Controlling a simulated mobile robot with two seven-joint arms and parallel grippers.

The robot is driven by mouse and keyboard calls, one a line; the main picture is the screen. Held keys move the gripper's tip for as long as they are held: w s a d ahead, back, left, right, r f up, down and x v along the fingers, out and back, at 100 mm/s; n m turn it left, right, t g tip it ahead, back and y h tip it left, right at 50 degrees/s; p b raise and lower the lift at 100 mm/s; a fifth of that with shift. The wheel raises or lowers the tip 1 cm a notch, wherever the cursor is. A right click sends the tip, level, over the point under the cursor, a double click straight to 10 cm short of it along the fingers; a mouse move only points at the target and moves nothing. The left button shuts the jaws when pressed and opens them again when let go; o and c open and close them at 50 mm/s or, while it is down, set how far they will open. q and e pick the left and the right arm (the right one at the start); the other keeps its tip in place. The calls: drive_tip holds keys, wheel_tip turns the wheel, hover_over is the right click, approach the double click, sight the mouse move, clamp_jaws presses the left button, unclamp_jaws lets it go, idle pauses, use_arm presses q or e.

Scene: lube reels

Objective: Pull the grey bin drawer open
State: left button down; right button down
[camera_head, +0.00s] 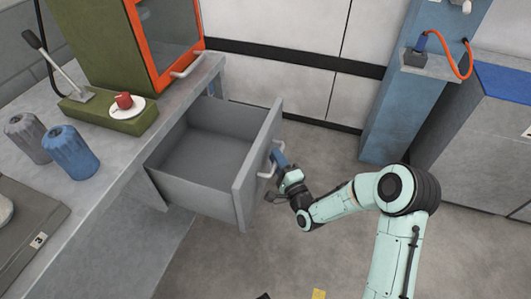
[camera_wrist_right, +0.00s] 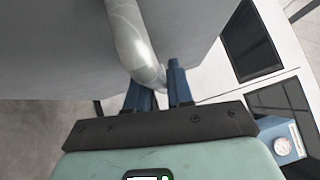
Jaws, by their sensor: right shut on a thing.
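The grey bin drawer (camera_head: 195,205) hangs out from under the bench with its empty inside showing. A pale bar handle (camera_head: 268,170) is on its front panel. My right gripper (camera_head: 277,160) is at this handle, its blue fingers shut on the bar. In the right wrist view the handle (camera_wrist_right: 131,42) runs down between the two blue fingers (camera_wrist_right: 159,85), in front of the grey drawer front (camera_wrist_right: 55,45). The part of the bar deepest between the fingers is hidden. I do not see my left gripper.
The bench (camera_head: 110,190) carries a grey container (camera_head: 27,138), a blue container (camera_head: 70,152) and a green lever base (camera_head: 108,115) with a red knob. A blue column (camera_head: 392,115) and a grey cabinet (camera_head: 470,150) stand at right.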

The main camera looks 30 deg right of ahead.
use_arm(q)
drive_tip(key=shift+s, duration=0.15)
use_arm(e)
drive_tip(key=shift+s+d, duration=0.15)
drive_tip(key=shift+s, duration=0.05)
drive_tip(key=c, duration=1.1)
unclamp_jaws()
use_arm(q)
drive_tip(key=shift+g+h, duration=0.3)
drive_tip(key=shift+g, duration=0.2)
drive_tip(key=shift+s+d+r+p, duration=0.4)
drive_tip(key=shift+s+r+p, duration=0.15)
drive_tip(key=shift+s, duration=0.2)
drive_tip(key=shift+s+d+r+p, duration=0.45)
drive_tip(key=shift+s+r, duration=0.2)
drive_tip(key=shift+s, duration=0.1)
use_arm(e)
drive_tip(key=s+a+f, duration=0.1)
drive_tip(key=s, duration=1.2)
drive_tip(key=shift+a+f, duration=0.35)
drive_tip(key=shift+f, duration=0.05)
